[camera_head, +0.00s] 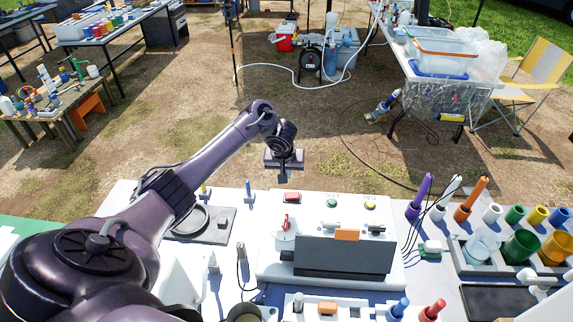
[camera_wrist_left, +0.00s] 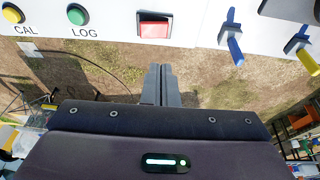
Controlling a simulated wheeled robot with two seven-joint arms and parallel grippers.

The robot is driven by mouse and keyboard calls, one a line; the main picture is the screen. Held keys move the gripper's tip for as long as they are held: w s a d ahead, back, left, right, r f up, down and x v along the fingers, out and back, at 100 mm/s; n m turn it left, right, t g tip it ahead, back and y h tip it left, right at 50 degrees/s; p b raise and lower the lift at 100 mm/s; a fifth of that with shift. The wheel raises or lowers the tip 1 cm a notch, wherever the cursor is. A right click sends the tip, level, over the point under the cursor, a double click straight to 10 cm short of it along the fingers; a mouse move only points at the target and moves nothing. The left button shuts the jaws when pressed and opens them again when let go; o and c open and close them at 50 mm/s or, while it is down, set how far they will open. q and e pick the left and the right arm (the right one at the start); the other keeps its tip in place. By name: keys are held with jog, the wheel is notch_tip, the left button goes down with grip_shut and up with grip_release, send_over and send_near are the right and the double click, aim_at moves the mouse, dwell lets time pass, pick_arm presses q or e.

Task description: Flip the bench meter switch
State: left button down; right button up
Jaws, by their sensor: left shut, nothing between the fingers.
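The bench meter (camera_head: 268,262) is a white box with a dark screen, standing on the bench in front of me. Its red rocker switch (camera_head: 292,196) sits on the far edge of its top; it also shows at the top of the left wrist view (camera_wrist_left: 154,26). A green LOG button (camera_wrist_left: 104,14) and a yellow CAL button (camera_wrist_left: 13,14) are in line with the switch. My left gripper (camera_head: 283,179) is shut and empty, just beyond the switch in the head view. In the wrist view its fingertips (camera_wrist_left: 160,68) point at the switch, apart from it.
Blue and yellow pegs (camera_wrist_left: 235,46) stand beside the meter. Colored probes (camera_head: 420,195) and a rack of cups (camera_head: 470,268) stand at the right. A round dark plate (camera_head: 205,222) lies at the left.

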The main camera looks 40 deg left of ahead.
pick_arm(q)
jog(key=v, duration=0.4)
jog(key=shift+a, duration=0.2)
pick_arm(e)
jog(key=shift+a, duration=0.8)
